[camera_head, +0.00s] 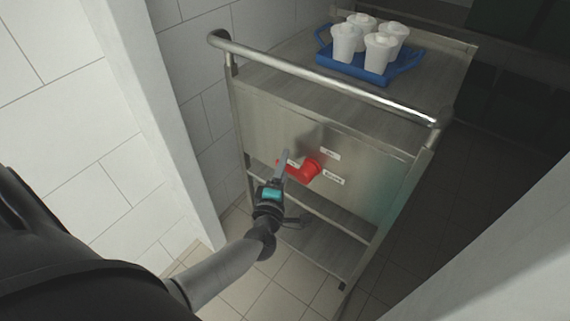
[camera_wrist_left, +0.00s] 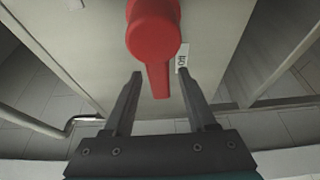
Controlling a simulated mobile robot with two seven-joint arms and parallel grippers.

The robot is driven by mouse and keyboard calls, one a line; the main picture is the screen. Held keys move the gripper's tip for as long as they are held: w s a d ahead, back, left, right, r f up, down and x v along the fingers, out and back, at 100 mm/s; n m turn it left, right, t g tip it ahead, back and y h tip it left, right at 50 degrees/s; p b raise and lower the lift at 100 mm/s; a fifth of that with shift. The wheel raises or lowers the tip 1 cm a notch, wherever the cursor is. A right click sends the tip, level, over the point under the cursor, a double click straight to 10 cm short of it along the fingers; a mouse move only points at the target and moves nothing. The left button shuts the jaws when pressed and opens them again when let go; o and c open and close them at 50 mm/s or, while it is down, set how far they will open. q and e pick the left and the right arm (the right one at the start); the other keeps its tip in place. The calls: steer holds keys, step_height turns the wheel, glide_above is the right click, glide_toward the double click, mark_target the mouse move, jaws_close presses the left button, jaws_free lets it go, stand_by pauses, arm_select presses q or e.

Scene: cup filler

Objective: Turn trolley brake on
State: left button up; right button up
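The metal trolley (camera_head: 285,118) stands ahead of me. On its front panel is a red brake handle (camera_head: 311,168), a round knob with a lever pointing left in the head view. In the left wrist view the red handle (camera_wrist_left: 153,35) has its lever pointing down toward my gripper. My left gripper (camera_head: 284,160) is at the lever's end. In the left wrist view its two fingers (camera_wrist_left: 160,78) are spread, one on each side of the lever's tip, with gaps visible on both sides. My right gripper is not in view.
Small white labels (camera_head: 333,179) surround the handle. A tubular rail (camera_head: 320,77) runs along the trolley's near top edge. A blue tray (camera_head: 345,70) with several white cups (camera_head: 378,52) stands on top. A white wall post (camera_head: 150,100) is close on the left.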

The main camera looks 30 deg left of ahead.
arm_select(q)
jaws_close()
stand_by(1.2)
